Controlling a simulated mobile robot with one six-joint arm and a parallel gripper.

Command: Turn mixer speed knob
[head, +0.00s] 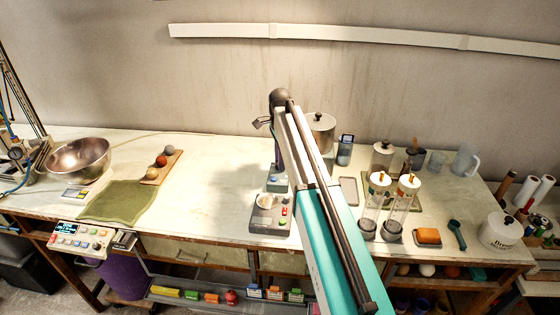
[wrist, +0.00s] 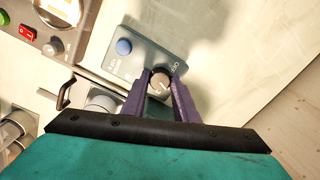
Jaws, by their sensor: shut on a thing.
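The speed knob (wrist: 160,82) is a small round grey-brown knob with a pale pointer line, on the grey-blue control panel (wrist: 113,66) of a device. My gripper (wrist: 161,75) has its two purple fingers on either side of the knob and is shut on it. In the head view the small grey-blue box (head: 277,184) stands at the middle of the bench, partly hidden by my arm; the knob and fingertips cannot be made out there. A blue button (wrist: 124,47) sits on the same panel, apart from the fingers.
The bench left of the box is clear up to a green mat (head: 118,201).

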